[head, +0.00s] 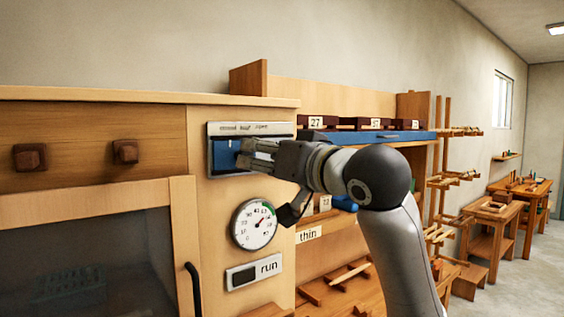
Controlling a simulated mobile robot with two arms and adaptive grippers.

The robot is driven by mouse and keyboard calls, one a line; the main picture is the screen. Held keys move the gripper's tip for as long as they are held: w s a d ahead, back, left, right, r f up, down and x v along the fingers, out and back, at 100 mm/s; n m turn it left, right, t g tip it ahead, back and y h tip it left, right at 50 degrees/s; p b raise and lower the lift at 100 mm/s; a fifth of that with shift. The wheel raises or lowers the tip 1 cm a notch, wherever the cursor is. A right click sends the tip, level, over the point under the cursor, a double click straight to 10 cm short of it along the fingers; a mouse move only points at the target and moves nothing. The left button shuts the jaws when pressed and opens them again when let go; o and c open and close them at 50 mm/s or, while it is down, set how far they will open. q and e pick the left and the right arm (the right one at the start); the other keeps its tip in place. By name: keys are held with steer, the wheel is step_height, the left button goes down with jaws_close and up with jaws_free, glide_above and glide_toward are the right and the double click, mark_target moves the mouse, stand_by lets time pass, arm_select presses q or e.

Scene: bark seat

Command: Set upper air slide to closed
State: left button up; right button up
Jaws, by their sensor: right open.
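The upper air slide (224,155) is a blue piece in a grey-framed plate (216,128) on the wooden cabinet front. Small lettering runs along the plate's top edge, too small to read surely. The blue shows at the left part of the plate; my gripper hides much of the rest. My right gripper (246,152) reaches in from the right with its open fingers at the plate, over the right side of the blue. I cannot tell whether they touch it. My left gripper is not in view.
Below the plate are a round dial (254,224) and a "run" switch plate (254,271). Two wooden knobs (30,157) (125,151) sit to the left, above a glazed door with a black handle (193,288). Shelves with a blue board (365,136) stand at the right.

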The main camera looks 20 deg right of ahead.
steer(key=v, duration=0.5)
steer(key=shift+s+d, duration=0.1)
steer(key=shift+s, duration=0.25)
